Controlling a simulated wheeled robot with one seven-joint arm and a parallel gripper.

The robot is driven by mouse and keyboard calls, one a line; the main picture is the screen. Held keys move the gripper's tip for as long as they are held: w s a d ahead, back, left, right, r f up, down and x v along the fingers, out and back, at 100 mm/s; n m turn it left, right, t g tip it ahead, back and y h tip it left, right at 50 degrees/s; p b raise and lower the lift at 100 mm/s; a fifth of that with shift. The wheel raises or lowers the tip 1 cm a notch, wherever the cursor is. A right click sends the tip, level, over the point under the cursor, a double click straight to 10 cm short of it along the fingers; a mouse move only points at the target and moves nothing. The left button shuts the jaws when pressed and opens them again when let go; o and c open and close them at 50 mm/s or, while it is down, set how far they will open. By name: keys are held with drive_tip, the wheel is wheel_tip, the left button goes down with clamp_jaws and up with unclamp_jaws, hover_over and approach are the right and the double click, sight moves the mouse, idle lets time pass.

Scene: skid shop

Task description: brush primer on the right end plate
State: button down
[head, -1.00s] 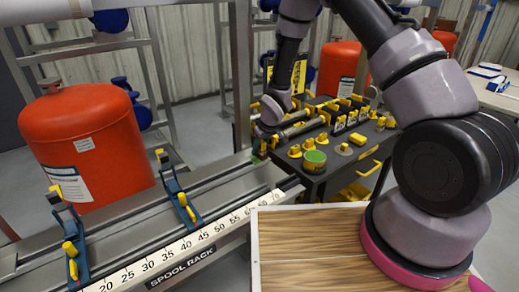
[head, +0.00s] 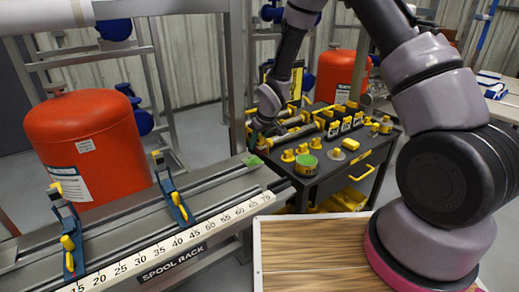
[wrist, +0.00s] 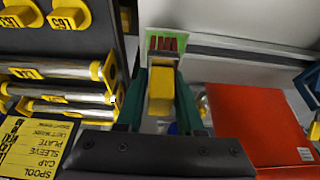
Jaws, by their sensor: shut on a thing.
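My gripper (wrist: 160,95) is shut on a yellow block-shaped handle (wrist: 160,92), seemingly the brush's. Dark red bristle-like strips (wrist: 163,43) show beyond the handle, in front of or against a light green square (wrist: 175,37). I cannot tell whether they touch it. In the head view my gripper (head: 262,130) points down near the right end of the spool rack (head: 215,225). A green patch (head: 252,161) shows just below it, probably at the right end plate; the plate's outline is not clear. A tin with a green top (head: 307,161) stands on the black cart.
The black cart (head: 345,180) holds yellow fittings and silver spools (wrist: 60,70). A red tank (head: 90,145) stands behind the rack, another (head: 338,75) behind the cart. Blue clamps (head: 173,190) rise from the rack. A wood-topped surface (head: 310,250) lies in front.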

drive_tip(key=shift+r, duration=1.1)
